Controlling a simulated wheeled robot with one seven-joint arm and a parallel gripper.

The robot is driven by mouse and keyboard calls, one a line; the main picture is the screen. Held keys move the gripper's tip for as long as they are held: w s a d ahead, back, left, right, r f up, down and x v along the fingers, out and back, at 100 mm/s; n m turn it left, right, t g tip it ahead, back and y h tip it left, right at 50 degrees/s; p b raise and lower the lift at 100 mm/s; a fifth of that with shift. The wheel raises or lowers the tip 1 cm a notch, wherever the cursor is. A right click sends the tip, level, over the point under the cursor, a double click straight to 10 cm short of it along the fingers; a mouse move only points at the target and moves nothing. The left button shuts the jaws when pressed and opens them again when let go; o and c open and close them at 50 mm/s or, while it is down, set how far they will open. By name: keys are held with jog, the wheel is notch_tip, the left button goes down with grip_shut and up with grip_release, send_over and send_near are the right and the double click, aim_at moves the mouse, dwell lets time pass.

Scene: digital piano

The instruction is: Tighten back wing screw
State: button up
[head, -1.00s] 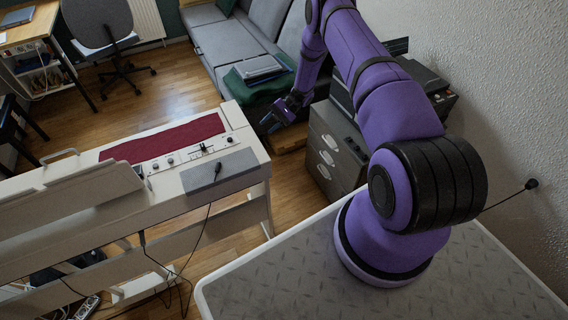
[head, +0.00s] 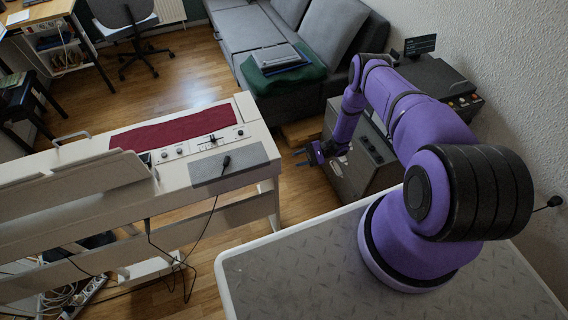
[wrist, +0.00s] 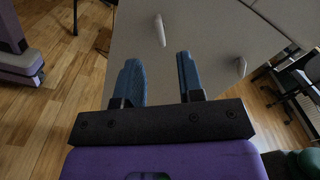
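The digital piano (head: 88,184) is white, with a red cloth over its keys, and stands at the left in the head view. I cannot make out any wing screw in either view. My gripper (head: 309,156) hangs in the air to the right of the piano's right end, apart from it, in front of the grey cabinet (head: 349,181). In the wrist view, my gripper (wrist: 161,80) has two blue fingers spread apart with nothing between them. Beyond them are a pale drawer front (wrist: 205,28) and its light handles.
A grey sofa (head: 227,43) with a green blanket (head: 262,83) stands behind. Black cables hang from the piano to the floor, near a power strip (head: 88,297). Wooden floor (head: 300,198) lies open between piano and cabinet. A black device stands on the cabinet.

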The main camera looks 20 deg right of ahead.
jog(key=a, duration=0.7)
grip_shut()
